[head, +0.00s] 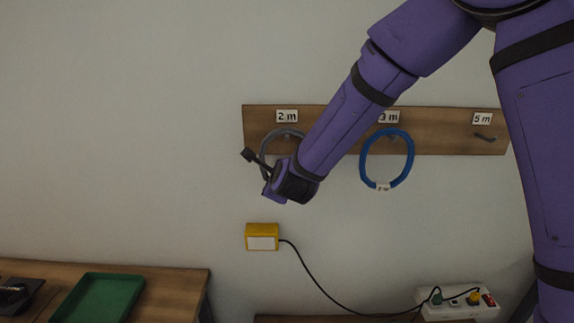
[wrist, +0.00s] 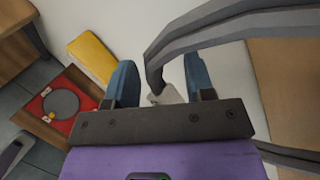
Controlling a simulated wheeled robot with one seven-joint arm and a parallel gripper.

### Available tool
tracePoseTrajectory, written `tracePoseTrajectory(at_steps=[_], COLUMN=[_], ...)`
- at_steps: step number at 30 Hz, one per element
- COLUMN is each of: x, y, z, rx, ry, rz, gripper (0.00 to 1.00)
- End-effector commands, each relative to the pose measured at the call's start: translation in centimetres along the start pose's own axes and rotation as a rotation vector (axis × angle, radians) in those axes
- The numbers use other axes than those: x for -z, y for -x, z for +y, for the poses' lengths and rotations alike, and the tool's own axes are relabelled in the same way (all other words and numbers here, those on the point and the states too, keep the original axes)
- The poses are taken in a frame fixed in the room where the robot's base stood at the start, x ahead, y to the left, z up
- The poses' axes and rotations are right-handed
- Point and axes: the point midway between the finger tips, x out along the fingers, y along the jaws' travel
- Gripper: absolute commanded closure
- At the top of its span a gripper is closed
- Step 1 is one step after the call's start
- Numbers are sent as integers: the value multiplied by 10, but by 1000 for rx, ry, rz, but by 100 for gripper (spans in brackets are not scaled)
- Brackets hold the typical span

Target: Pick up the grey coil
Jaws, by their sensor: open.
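The grey coil (head: 264,150) hangs on the wooden wall board under the "2 m" label, partly hidden behind my arm. In the wrist view the grey coil (wrist: 225,22) is large and close, crossing the upper right and bending down between the fingers. A pale tag (wrist: 169,95) shows by its lower part. My gripper (wrist: 160,63) is open, with one blue-grey finger on each side of that bend. I cannot tell whether either finger touches the coil. In the head view the fingertips are hidden behind my wrist.
A blue coil (head: 364,160) hangs to the right under "3 m"; the "5 m" peg (head: 485,137) is empty. A yellow box (head: 262,231) with a black cable is below, leading to a power strip (head: 458,303). A green tray (head: 98,298) lies on the table at lower left.

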Motion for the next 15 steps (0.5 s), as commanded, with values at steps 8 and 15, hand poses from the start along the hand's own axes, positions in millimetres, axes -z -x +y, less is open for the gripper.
tracePoseTrajectory(at_steps=[8,15], x=[0,0], y=[0,0], z=[0,0], rx=[0,0], ry=[0,0], rz=[0,0], gripper=[72,100])
